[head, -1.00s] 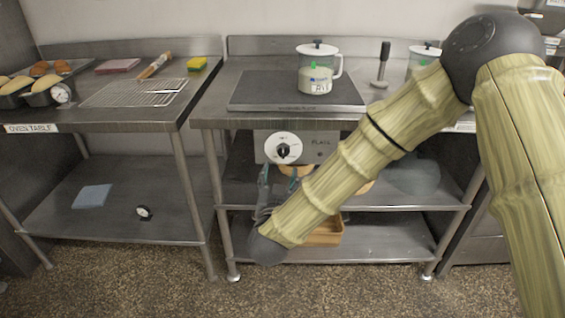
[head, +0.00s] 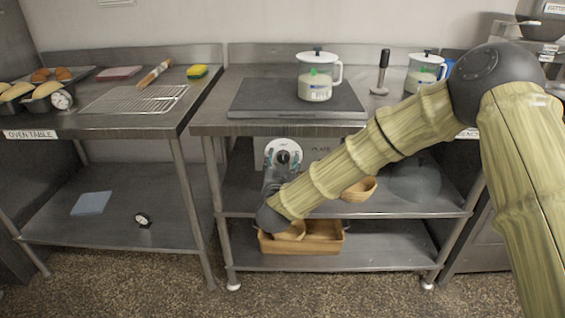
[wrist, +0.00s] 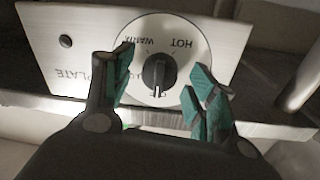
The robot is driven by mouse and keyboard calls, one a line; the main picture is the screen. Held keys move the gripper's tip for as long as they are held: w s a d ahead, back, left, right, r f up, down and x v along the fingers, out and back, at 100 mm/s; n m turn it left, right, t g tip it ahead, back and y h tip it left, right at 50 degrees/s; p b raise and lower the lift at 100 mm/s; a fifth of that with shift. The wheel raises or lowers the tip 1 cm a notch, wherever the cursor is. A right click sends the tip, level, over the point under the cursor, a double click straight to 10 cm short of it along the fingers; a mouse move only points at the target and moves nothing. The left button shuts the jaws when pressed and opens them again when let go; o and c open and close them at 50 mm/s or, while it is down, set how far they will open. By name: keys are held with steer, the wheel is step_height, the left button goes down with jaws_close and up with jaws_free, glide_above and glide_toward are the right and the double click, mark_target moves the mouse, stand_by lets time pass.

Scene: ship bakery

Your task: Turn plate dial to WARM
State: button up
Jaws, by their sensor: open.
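The plate dial is a black knob (wrist: 158,74) on a round white face, fixed to a metal panel (wrist: 80,30) marked PLATE. In the wrist view the panel appears upside down, with WARM and HOT at the top and the knob's pale pointer line toward OFF at the bottom. My gripper (wrist: 165,82) is open, its teal-padded fingers on either side of the knob, apart from it. In the head view the gripper (head: 283,162) is in front of the dial face (head: 284,146) and partly covers it.
The panel hangs below a steel table with a dark hot plate (head: 250,95) bearing a lidded jug (head: 315,82). A wooden tray (head: 325,240) and a bowl (head: 358,190) are on the shelves below. A table leg (wrist: 302,85) stands close to the fingers.

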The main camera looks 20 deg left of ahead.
steer(key=c, duration=1)
steer(key=shift+c, duration=0.2)
